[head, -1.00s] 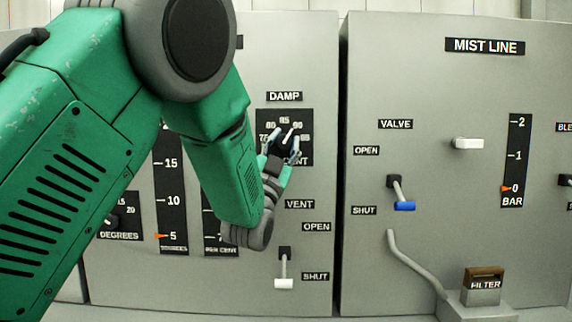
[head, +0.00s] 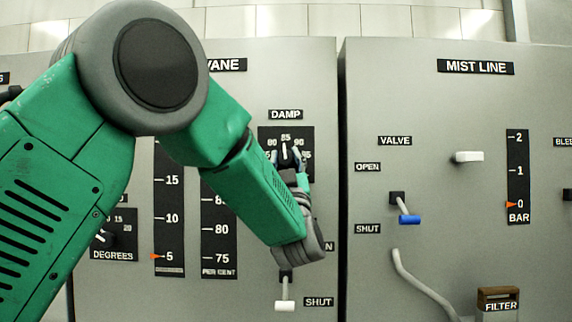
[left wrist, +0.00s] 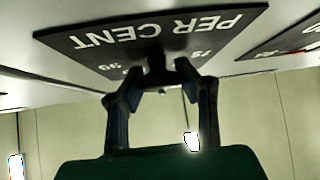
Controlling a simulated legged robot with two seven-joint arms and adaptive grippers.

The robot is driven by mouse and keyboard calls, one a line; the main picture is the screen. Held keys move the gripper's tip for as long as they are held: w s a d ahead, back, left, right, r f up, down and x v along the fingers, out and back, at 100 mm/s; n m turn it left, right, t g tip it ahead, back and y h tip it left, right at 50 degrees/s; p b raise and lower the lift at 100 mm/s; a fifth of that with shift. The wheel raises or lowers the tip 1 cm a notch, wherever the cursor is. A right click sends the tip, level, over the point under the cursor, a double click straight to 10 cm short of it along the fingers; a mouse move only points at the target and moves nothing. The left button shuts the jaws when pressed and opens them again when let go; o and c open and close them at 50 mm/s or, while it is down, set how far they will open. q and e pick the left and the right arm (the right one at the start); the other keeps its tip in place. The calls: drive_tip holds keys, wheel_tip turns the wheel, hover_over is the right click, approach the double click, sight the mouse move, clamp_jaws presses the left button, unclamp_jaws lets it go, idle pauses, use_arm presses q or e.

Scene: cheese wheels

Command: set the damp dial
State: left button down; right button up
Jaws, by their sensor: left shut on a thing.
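The damp dial (head: 285,147) is a dark knob with a white pointer on a black plate under the DAMP label (head: 285,114). Its pointer stands nearly upright, at about the 85 mark. My left gripper (head: 291,154) is shut on the knob from below and to the right, partly hiding the plate's lower part. In the left wrist view, the fingers (left wrist: 157,82) close around the dark knob (left wrist: 157,62) on the PER CENT plate (left wrist: 95,38). My right gripper is not in view.
A vent lever with a white handle (head: 285,305) hangs below, beside SHUT. A second cabinet on the right has a blue-handled valve lever (head: 410,219) and a filter (head: 497,298). My left arm covers part of the left cabinet, including part of the per cent gauge (head: 219,257).

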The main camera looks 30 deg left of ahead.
use_arm(q)
drive_tip(key=shift+w+f, duration=0.1)
drive_tip(key=shift+f, duration=0.25)
drive_tip(key=c, duration=1.1)
unclamp_jaws()
drive_tip(key=shift+c, duration=0.2)
drive_tip(key=shift+w+r, duration=0.1)
drive_tip(key=shift+r, duration=0.05)
drive_tip(key=v, duration=1.2)
